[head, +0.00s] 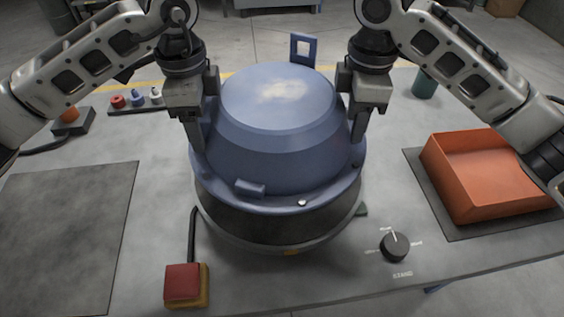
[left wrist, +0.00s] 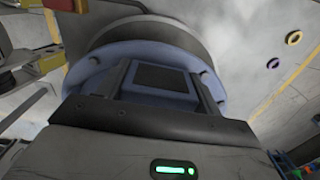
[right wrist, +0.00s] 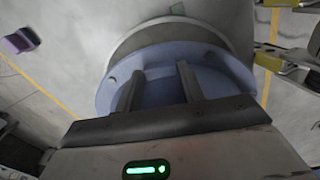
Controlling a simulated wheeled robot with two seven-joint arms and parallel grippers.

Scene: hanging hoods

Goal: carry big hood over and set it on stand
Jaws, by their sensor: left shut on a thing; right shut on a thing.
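The big hood (head: 275,130) is a blue dome with a wide flange, upright in the middle of the head view. Its flange is right over the round dark stand (head: 280,228); I cannot tell whether a small gap is left between them. My left gripper (head: 198,138) is shut on the hood's left side, and my right gripper (head: 358,132) is shut on its right side. The blue flange also shows in the left wrist view (left wrist: 235,88) and the right wrist view (right wrist: 225,65), beyond the fingers. The hood hides most of the stand's top.
An orange tray (head: 490,178) lies on a dark mat at the right. A dark flat mat (head: 68,235) is at the left. A red button box (head: 186,285) and a black knob (head: 394,246) are near the front edge. A green cup (head: 425,84) stands behind right.

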